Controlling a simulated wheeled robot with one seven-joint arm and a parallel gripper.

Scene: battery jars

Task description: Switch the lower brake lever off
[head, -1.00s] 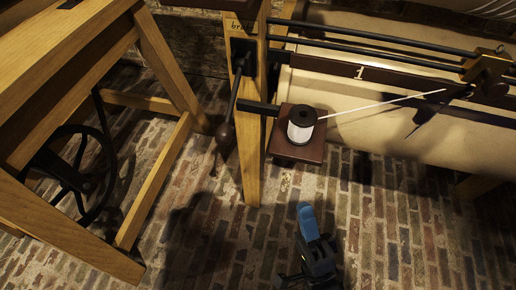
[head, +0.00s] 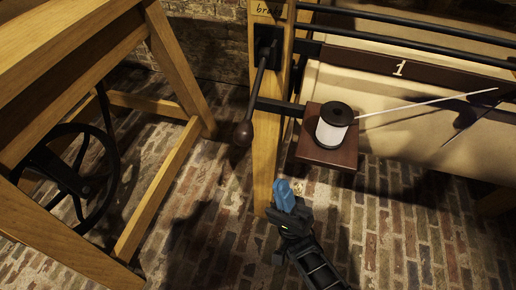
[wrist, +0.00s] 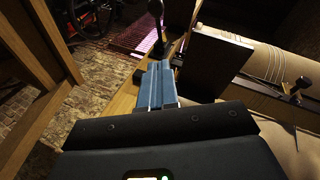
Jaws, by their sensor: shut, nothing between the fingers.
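The brake lever (head: 256,92) is a dark rod with a round knob at its lower end. It hangs down from a black plate on the wooden post (head: 265,165), under a label that reads as "brake". In the wrist view a dark lever with a round knob (wrist: 156,8) stands beyond the fingertips. My gripper (head: 285,190) has blue fingers, shut and empty, in front of the lower post, below and right of the knob and apart from it. The blue fingers also fill the middle of the wrist view (wrist: 156,85). Only one brake lever is clear in the head view.
A small brown shelf (head: 325,152) with a white thread spool (head: 332,132) juts out right of the post. A wooden frame (head: 160,185) with a black wheel (head: 65,178) stands at left. Brick floor (head: 200,225) lies open between them.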

